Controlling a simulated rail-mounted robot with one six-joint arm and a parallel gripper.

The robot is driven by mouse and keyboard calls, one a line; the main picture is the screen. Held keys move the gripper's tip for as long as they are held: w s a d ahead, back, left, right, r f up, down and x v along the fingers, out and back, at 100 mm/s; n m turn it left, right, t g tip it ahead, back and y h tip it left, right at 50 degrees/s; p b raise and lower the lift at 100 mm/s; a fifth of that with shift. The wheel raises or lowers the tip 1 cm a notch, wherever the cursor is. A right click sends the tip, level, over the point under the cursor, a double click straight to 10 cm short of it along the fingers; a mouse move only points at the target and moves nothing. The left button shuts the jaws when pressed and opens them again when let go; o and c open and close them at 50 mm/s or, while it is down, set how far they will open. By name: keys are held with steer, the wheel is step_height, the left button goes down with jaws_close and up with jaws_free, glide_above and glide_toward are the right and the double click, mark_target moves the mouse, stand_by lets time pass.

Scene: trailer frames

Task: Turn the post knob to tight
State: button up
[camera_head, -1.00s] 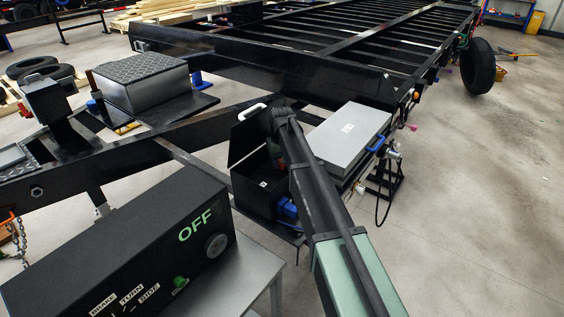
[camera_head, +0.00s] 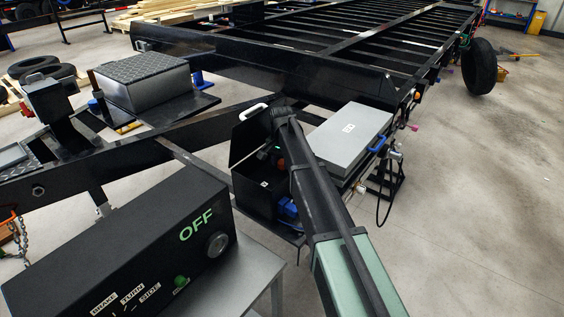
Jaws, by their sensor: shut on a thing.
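My gripper (camera_head: 267,153) is down inside an open black box (camera_head: 246,198) on the trailer, left of the grey case. Only a dark part of it shows beside my arm, and its fingertips are hidden. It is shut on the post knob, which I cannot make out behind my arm. A small reddish part (camera_head: 281,165) shows at the edge of my arm in the box. A blue part (camera_head: 288,208) shows low at the box's right side. The box lid stands raised, with a white handle (camera_head: 253,111) on top.
The grey case (camera_head: 345,138) with a blue handle sits right of my arm. A black control box (camera_head: 120,245) reading OFF stands on a grey table (camera_head: 262,268) in front. Black trailer beams (camera_head: 110,160) run behind.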

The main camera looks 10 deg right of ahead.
mark_target(282, 162)
stand_by(0.4)
steer(key=o, duration=0.9)
step_height(282, 162, up, 8)
steer(key=p, duration=0.8)
steer(key=shift+f, duration=0.3)
